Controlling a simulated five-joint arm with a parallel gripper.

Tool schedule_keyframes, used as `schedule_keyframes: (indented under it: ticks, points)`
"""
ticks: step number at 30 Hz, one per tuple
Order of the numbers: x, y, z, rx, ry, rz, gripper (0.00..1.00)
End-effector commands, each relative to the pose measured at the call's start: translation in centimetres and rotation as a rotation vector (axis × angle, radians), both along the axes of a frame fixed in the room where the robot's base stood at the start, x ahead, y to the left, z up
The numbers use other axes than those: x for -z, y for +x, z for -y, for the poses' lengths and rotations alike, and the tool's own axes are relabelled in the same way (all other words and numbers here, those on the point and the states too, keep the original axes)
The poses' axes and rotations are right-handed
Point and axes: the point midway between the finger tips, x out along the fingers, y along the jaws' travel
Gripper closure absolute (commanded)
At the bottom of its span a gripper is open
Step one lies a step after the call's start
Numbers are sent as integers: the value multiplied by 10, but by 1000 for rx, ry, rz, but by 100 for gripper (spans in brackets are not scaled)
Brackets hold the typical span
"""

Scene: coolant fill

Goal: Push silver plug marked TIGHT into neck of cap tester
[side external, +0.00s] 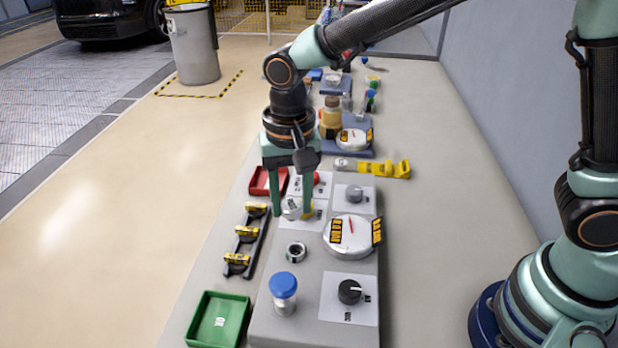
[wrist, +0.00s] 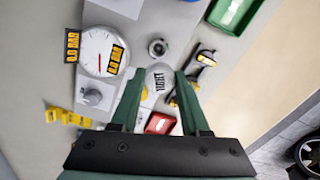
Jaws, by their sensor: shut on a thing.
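The silver plug (side external: 291,209) is held between the fingers of my gripper (side external: 291,212), which is shut on it. In the wrist view the plug (wrist: 160,78) shows its pale round top with the word TIGHT, between the fingertips (wrist: 159,73). The cap tester's neck (side external: 296,251) is a short metal ring with a dark opening on the grey block. The neck also shows in the wrist view (wrist: 158,48), just beyond the plug and apart from it. The tester's round white gauge (side external: 350,235) has a red needle and reads 0.0 BAR. The plug's underside is hidden.
A blue-capped jar (side external: 283,292) and a black knob (side external: 349,291) stand nearer the camera. A black rack (side external: 246,243) with yellow-labelled pieces lies left of the block. A green tray (side external: 219,320) and a red tray (side external: 264,182) flank it. A grey knob (side external: 355,193) is behind the gauge.

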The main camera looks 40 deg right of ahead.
Motion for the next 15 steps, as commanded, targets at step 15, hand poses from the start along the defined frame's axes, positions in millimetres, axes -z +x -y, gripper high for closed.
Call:
schedule_keyframes:
  ticks: [15]
  points:
    - [4, -9, -1, -14, 1, 1, 100]
